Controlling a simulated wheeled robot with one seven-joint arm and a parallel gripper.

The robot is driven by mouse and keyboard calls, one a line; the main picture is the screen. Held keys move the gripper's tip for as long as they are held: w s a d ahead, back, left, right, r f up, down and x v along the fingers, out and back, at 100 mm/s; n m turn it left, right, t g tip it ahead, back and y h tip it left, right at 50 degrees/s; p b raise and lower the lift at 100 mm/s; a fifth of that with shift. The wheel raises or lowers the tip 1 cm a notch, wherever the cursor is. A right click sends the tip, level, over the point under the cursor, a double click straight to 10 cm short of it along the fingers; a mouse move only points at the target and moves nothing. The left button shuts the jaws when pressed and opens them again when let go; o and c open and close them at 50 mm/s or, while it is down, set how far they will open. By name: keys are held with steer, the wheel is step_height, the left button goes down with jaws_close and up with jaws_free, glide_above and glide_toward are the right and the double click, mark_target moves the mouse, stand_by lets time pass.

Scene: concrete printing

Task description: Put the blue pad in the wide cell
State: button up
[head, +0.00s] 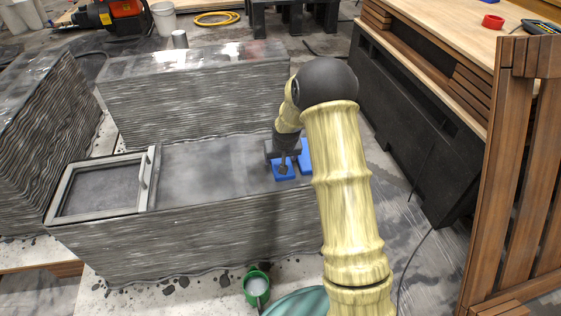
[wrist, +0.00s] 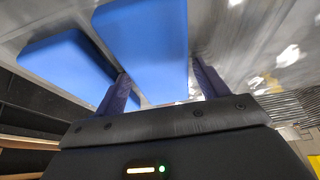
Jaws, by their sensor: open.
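Two blue pieces sit at the right end of the grey top of the front printed concrete block. One blue piece (head: 285,172) is below my gripper (head: 281,158); the other (head: 306,156) is just to its right, partly hidden by my arm. In the wrist view, one blue piece (wrist: 145,40) lies between the two spread fingers of my gripper (wrist: 162,84), and the second (wrist: 62,62) is to the left, outside them. My gripper is open. I cannot tell whether the fingers touch the piece. A light grey rectangular frame (head: 61,194) surrounds a dark recess at the block's left end; I cannot tell which opening is the wide cell.
A handle bar (head: 146,171) stands on the frame's right side. The block's grey top (head: 208,172) is clear between frame and gripper. Another ribbed block (head: 195,105) stands behind. A green cup (head: 257,288) is on the floor in front; a slatted wooden panel (head: 505,180) stands right.

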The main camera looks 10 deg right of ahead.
steer(key=c, duration=0.9)
step_height(320, 180, up, 10)
steer(key=p, duration=0.1)
steer(key=shift+p, duration=0.4)
